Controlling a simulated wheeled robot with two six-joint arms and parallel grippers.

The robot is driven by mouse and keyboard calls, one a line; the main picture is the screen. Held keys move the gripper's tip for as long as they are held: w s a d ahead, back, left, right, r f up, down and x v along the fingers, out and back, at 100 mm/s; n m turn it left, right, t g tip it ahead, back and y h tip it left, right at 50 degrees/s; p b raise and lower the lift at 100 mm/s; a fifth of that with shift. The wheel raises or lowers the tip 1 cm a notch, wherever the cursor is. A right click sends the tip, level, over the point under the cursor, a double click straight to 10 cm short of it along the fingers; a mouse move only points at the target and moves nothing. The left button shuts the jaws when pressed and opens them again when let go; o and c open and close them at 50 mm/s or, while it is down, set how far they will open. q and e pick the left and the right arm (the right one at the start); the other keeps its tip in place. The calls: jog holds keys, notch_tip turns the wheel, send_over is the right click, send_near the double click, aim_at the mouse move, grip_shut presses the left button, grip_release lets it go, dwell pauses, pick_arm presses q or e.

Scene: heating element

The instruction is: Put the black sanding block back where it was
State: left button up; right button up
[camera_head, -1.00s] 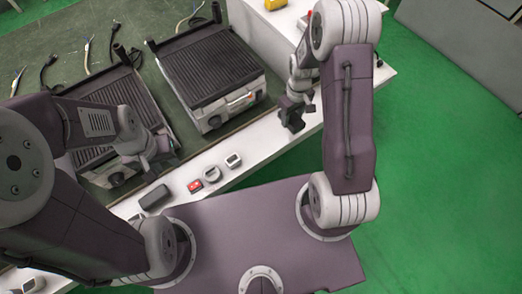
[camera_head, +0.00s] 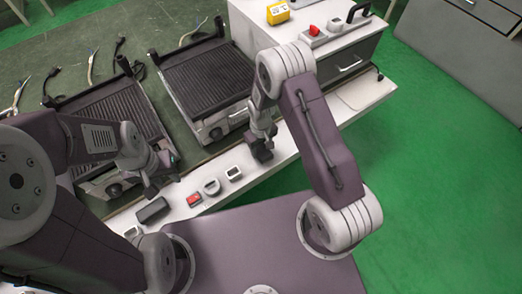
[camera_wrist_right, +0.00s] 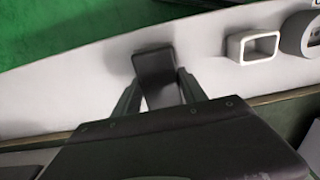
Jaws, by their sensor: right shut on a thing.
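My right gripper (camera_head: 262,153) is over the white front ledge (camera_head: 282,151), to the right of the small fittings. In the right wrist view, the gripper (camera_wrist_right: 155,92) is shut on the black sanding block (camera_wrist_right: 153,64), which sits between its two fingers. The block is close above or on the white surface; I cannot tell if it touches. In the head view the gripper mostly hides the block. My left gripper (camera_head: 150,186) hangs over the front of the left grill; its fingers are too small to judge.
On the ledge lie a dark block (camera_head: 152,209), a red switch (camera_head: 194,199), a round grey part (camera_head: 211,187) and a hollow white part (camera_head: 233,173). Two grills (camera_head: 205,75) (camera_head: 112,120) stand behind. A yellow box (camera_head: 277,13) is on the cabinet.

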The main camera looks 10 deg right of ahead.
jog(key=shift+f, duration=0.75)
jog(key=shift+f, duration=0.1)
jog(key=o, duration=1.4)
jog(key=shift+o, duration=0.2)
